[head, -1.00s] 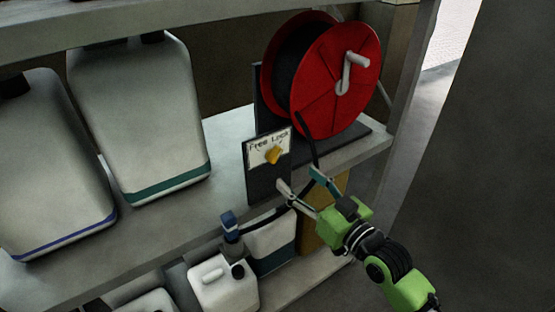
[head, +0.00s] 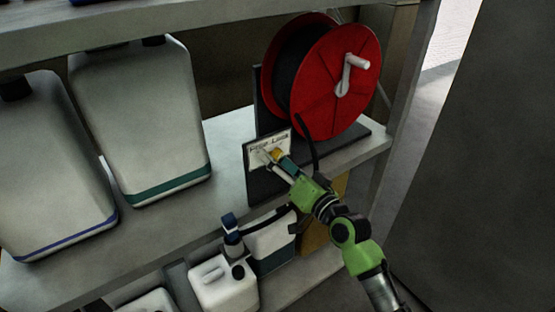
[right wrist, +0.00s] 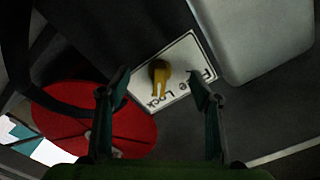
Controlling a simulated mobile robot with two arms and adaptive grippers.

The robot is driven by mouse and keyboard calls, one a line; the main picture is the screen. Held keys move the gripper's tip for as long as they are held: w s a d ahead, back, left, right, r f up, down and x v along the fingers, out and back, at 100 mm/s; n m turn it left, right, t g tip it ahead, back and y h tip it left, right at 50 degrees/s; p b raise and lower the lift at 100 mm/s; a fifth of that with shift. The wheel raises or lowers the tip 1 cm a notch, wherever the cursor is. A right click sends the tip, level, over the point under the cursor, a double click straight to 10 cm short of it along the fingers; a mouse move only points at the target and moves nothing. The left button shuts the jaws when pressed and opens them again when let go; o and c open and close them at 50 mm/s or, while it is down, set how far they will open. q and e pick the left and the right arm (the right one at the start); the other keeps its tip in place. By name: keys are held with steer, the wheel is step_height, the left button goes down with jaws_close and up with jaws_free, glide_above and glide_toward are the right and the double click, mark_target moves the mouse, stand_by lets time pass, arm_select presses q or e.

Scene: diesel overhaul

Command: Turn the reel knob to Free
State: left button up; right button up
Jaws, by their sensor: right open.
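The yellow reel knob (head: 279,154) sits on a white plate (head: 285,137) marked Free and Lock. The plate is on a dark panel at the shelf edge. In the right wrist view, the knob (right wrist: 158,72) has its narrow end toward the word Lock. My right gripper (head: 270,158) is at the plate in the head view and partly covers the knob and plate. In the right wrist view, its open fingers (right wrist: 160,92) are spread to either side of the knob, with visible gaps. Contact cannot be told. My left gripper is not in view.
A red hose reel (head: 337,85) with a white crank stands behind the panel on the shelf (head: 225,140). Large white jugs (head: 140,120) stand to the left. A smaller canister (head: 222,287) is on the lower shelf.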

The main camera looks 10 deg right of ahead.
steer(key=c, duration=1.6)
steer(key=shift+o, duration=0.3)
steer(key=n, duration=0.3)
steer(key=shift+f, duration=0.1)
steer(key=n, duration=1.3)
steer(key=shift+s+a+p, duration=0.1)
steer(key=shift+a+p, duration=0.15)
steer(key=shift+p, duration=0.1)
steer(key=o, duration=1.5)
steer(key=shift+o, duration=0.2)
